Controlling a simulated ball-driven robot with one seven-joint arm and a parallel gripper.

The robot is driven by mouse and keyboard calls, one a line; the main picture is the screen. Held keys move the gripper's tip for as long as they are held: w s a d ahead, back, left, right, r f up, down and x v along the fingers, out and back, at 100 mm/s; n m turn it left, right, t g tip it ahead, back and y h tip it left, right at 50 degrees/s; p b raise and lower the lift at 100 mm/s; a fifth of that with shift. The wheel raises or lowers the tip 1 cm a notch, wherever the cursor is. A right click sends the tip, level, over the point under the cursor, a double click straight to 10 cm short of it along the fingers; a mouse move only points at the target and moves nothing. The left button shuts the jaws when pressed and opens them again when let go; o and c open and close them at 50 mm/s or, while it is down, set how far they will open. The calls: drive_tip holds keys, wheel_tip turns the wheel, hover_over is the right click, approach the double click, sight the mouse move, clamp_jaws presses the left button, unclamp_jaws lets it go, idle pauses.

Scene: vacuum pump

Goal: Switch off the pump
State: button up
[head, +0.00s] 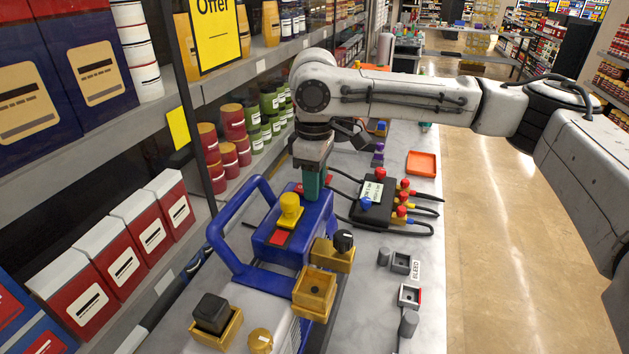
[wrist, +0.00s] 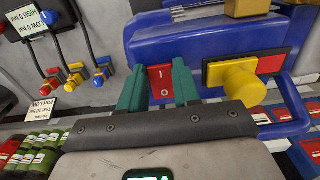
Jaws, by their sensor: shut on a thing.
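The blue pump (head: 318,228) stands on the bench, with a carry handle and a yellow knob (head: 290,207) on top. In the wrist view, a red rocker switch (wrist: 160,82) marked I and O sits on the pump's blue face (wrist: 195,45). My gripper (wrist: 160,78) has its green fingers on either side of this switch, shut on it. The yellow knob (wrist: 238,85) is just right of the fingers there. In the head view, my gripper (head: 313,196) reaches down at the pump's far end, and its fingers largely hide the switch.
A black box (head: 372,203) with red, yellow and blue knobs and hoses lies right of my gripper. Grey fittings (head: 402,262) and an orange tray (head: 422,163) are on the bench. Shelves with cans and boxes (head: 150,232) line the left. The floor at right is clear.

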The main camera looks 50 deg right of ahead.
sight(298, 186)
drive_tip(key=c, duration=0.4)
drive_tip(key=shift+o, duration=0.2)
drive_tip(key=p, duration=0.1)
drive_tip(key=g+p, duration=0.1)
drive_tip(key=shift+w+a+r+p, duration=0.15)
drive_tip(key=shift+w+r+p, duration=0.05)
drive_tip(key=shift+r+p, duration=0.2)
drive_tip(key=shift+w+g+h+p, duration=0.15)
drive_tip(key=shift+g+h+p, duration=0.3)
drive_tip(key=shift+p, duration=0.3)
drive_tip(key=shift+f+g+p, duration=0.2)
drive_tip(key=shift+g+p, duration=0.1)
drive_tip(key=shift+g, duration=0.15)
drive_tip(key=o, duration=1.1)
drive_tip(key=shift+c, duration=0.2)
drive_tip(key=b+v, duration=0.1)
drive_tip(key=v, duration=0.9)
drive_tip(key=shift+r+b, duration=0.35)
drive_tip(key=shift+b, duration=0.05)
